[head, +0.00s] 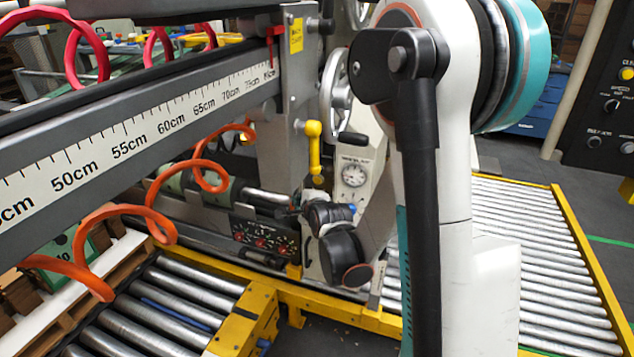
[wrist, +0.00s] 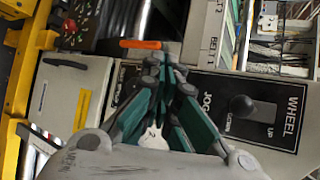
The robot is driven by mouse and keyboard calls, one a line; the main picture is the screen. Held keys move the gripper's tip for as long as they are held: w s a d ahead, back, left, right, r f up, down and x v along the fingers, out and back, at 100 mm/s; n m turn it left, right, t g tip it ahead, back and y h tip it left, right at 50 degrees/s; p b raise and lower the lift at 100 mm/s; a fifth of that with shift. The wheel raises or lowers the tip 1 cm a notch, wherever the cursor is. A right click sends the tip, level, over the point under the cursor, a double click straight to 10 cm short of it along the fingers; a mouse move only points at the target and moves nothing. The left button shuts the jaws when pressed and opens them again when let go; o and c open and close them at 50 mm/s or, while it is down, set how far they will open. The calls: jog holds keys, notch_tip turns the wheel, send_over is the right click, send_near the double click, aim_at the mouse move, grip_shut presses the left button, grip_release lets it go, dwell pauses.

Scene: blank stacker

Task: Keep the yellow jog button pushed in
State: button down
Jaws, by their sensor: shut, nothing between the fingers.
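My gripper (wrist: 165,72) shows in the wrist view with its teal fingers brought together and nothing held. Its tips lie over the edge of a dark control panel (wrist: 285,105). That panel carries a "JOG" label just right of the fingers, beside a black knob (wrist: 243,107) marked "WHEEL", "UP" and "DOWN". I cannot make out the yellow jog button; the fingers cover part of the panel near the label. Whether the tips touch the panel or a button cannot be told. In the head view I cannot pick out my fingers for certain.
An orange bar (wrist: 140,44) lies just beyond the fingertips. In the head view, a yellow-handled lever (head: 314,140) stands by a round gauge (head: 354,174). Roller conveyors (head: 540,250) with yellow rails, orange coiled hoses (head: 140,220) and a long ruler beam (head: 130,140) surround the machine.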

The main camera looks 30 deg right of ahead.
jog(key=shift+w+d, duration=1.1)
jog(key=shift+d, duration=0.25)
jog(key=shift+w+d, duration=1.05)
jog(key=shift+d, duration=0.3)
jog(key=shift+d, duration=0.1)
jog(key=shift+w+d, duration=0.25)
jog(key=shift+w+d, duration=0.3)
jog(key=shift+d, duration=0.1)
dwell(3.1)
jog(key=shift+s+a, duration=0.6)
jog(key=shift+a, duration=0.15)
jog(key=shift+s+a, duration=0.75)
jog(key=shift+a, duration=0.25)
jog(key=shift+s+a, duration=0.75)
jog(key=shift+a, duration=0.25)
